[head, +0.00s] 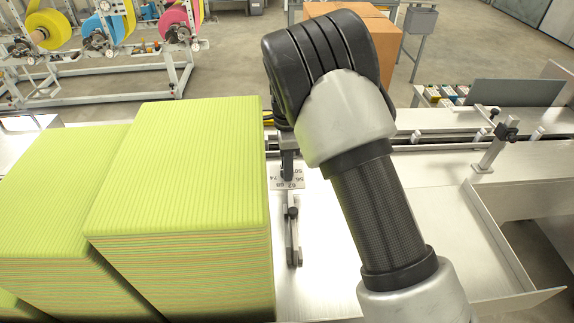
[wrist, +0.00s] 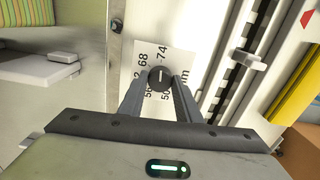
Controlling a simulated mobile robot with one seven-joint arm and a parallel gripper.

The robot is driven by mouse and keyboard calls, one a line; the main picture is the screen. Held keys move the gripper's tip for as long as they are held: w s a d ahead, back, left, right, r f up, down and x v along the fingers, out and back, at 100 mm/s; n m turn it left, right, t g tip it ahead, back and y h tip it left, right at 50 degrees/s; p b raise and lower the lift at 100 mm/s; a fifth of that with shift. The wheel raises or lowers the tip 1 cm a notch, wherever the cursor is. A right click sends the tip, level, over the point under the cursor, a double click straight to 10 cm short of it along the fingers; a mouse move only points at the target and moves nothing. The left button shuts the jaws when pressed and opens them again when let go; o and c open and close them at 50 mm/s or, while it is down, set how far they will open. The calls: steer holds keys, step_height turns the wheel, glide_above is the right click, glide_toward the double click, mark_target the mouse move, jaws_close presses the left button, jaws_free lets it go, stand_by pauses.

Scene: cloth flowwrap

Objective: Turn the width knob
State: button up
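The width knob (wrist: 160,78) is round and black with a pale pointer line, in the wrist view. It sits on a white scale plate (wrist: 148,52) with numbers and "mm" printed around it. My gripper (wrist: 159,82) has its two fingers apart, one on each side of the knob. I cannot tell whether the fingers touch it. In the head view the scale plate (head: 298,183) lies right of the green stack, and my gripper (head: 288,178) points down onto it. The knob is hidden there behind the fingers.
Tall stacks of green cloths (head: 180,170) stand close at the left of my gripper. A dark clamp with a metal bar (head: 293,235) lies just in front of the plate. A metal tray (head: 440,215) is at the right. Cardboard boxes (head: 385,45) stand behind my arm.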

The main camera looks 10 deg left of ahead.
steer(key=shift+n, duration=0.4)
steer(key=n+b, duration=0.1)
steer(key=n, duration=0.3)
steer(key=n+b, duration=0.1)
steer(key=n, duration=0.4)
steer(key=n+b, duration=0.1)
steer(key=n, duration=0.4)
steer(key=shift+r+n, duration=0.1)
steer(key=shift+n, duration=2.4)
steer(key=o, duration=1.1)
steer(key=shift+c, duration=0.2)
